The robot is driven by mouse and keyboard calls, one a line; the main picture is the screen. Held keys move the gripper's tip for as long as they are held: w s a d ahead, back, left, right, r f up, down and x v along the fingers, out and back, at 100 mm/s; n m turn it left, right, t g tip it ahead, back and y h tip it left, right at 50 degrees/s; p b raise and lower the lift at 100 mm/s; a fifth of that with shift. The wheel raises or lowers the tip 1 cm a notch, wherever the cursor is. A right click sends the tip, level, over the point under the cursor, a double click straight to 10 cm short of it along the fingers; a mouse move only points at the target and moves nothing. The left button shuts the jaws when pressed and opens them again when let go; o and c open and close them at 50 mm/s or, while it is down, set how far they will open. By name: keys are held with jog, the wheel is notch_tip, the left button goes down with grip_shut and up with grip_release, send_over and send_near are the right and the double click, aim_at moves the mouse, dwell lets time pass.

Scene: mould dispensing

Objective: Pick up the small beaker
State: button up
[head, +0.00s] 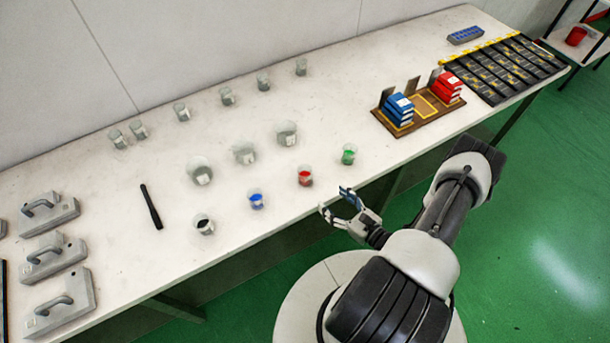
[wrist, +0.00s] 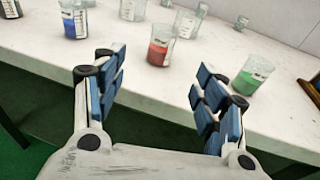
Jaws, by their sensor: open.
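Several small clear beakers stand in a back row on the white bench, one of them a small beaker (head: 227,96). In the front row stand small beakers with coloured liquid: black (head: 203,225), blue (head: 256,200), red (head: 305,176) and green (head: 349,154). Which one the task means cannot be told. My gripper (head: 335,199) is open and empty at the bench's front edge, nearest the red beaker. In the wrist view, the red beaker (wrist: 160,46) stands beyond and between the fingers, apart from them. The green beaker (wrist: 250,76) is to the right, the blue (wrist: 74,20) to the left.
Larger clear beakers (head: 200,171) stand in a middle row. A dark rod (head: 151,206) and grey handled blocks (head: 58,302) lie at left. A wooden tray (head: 424,118) with blue and red stacks and a black rack (head: 510,65) are at right. Bench gaps between rows are clear.

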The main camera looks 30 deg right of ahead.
jog(key=x, duration=0.9)
jog(key=shift+w+b, duration=0.1)
jog(key=shift+b, duration=0.3)
jog(key=shift+b+x, duration=0.35)
jog(key=shift+x, duration=2.55)
jog(key=shift+d+r, duration=0.1)
jog(key=shift+d, duration=0.05)
jog(key=shift+c, duration=0.2)
jog(key=c, duration=1.1)
jog(key=shift+r, duration=0.1)
jog(key=shift+c, duration=0.3)
notch_tip(320, 180, up, 23)
jog(key=p, duration=0.6)
notch_tip(320, 180, up, 7)
jog(key=p, duration=0.5)
send_over(310, 178)
jog(key=w, duration=0.2)
jog(key=shift+w+a, duration=0.2)
jog(key=shift+a, duration=0.1)
